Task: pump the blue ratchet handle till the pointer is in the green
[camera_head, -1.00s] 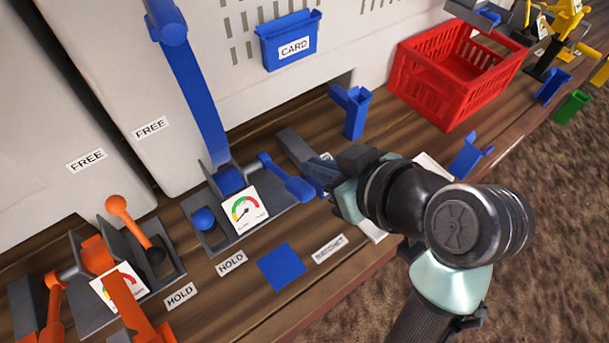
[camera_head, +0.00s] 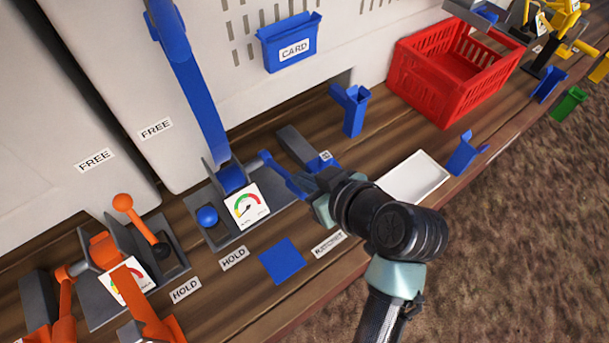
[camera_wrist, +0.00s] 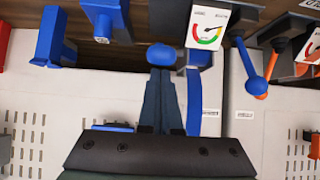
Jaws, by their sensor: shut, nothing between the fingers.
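The blue ratchet handle (camera_head: 280,174) sticks out to the right of a grey base with a blue ball (camera_head: 207,216). Its rounded blue end (camera_wrist: 162,54) shows in the wrist view, just past my fingertips. My gripper (camera_head: 311,186) is shut and empty, close beside the handle's outer end; I cannot tell if they touch. In the wrist view my gripper (camera_wrist: 162,78) points at the knob. The white gauge (camera_head: 246,205) on the base has a coloured arc and a dark pointer.
A blue pad (camera_head: 282,261) lies at the bench front. A blue holder (camera_head: 351,109) and red crate (camera_head: 440,85) stand behind; a white tray (camera_head: 418,177) lies to the right. An orange lever unit (camera_head: 118,260) stands left. A blue strap (camera_head: 200,105) hangs behind the gauge.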

